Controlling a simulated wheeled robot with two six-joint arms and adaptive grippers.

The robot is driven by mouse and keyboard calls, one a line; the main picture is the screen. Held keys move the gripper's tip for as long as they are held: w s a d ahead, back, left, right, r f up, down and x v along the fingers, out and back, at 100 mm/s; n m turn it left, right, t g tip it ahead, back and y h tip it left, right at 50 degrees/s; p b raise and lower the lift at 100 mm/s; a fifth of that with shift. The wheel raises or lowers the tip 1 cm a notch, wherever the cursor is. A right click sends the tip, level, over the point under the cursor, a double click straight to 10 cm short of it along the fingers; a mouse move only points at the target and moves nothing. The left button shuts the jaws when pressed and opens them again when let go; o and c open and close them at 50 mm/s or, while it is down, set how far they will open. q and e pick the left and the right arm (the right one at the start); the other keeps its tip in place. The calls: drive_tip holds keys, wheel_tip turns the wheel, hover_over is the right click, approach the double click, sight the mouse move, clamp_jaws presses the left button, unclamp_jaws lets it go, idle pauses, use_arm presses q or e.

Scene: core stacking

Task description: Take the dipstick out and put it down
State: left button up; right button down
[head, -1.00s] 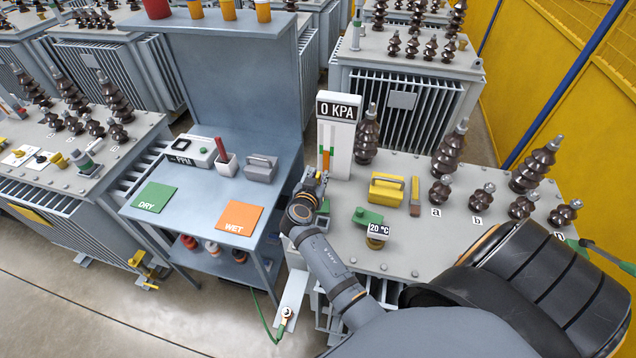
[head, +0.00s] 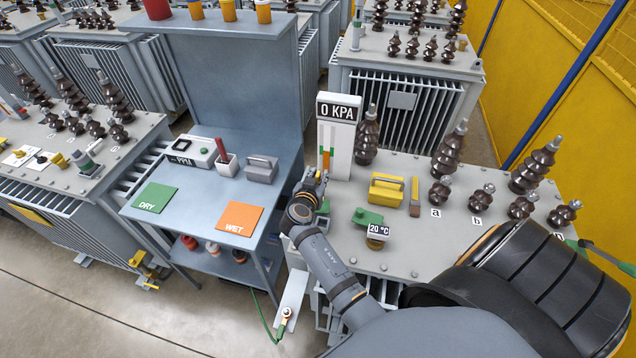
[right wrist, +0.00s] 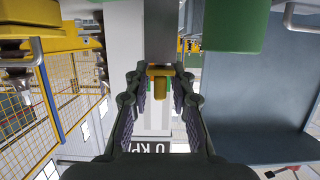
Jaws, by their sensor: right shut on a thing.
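My right gripper (head: 314,183) is at the left edge of the near transformer's top (head: 400,250), just in front of the white 0 KPA gauge (head: 337,112). In the right wrist view my right gripper (right wrist: 158,76) is shut on a small yellow-orange T-shaped handle (right wrist: 160,87), which looks like the dipstick's. In the head view the fingers mostly hide this handle, and I cannot see its stem or how far it is in. My left gripper is not in view.
The blue-grey bench (head: 190,211) on the left has a green DRY pad (head: 154,197), an orange WET pad (head: 240,219), a meter and a grey block. A yellow-handled block (head: 386,190), a green valve (head: 366,217) and dark bushings (head: 440,190) stand right of the gripper.

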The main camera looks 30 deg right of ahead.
drive_tip(key=shift+r+p, duration=3.05)
drive_tip(key=shift+r, duration=2)
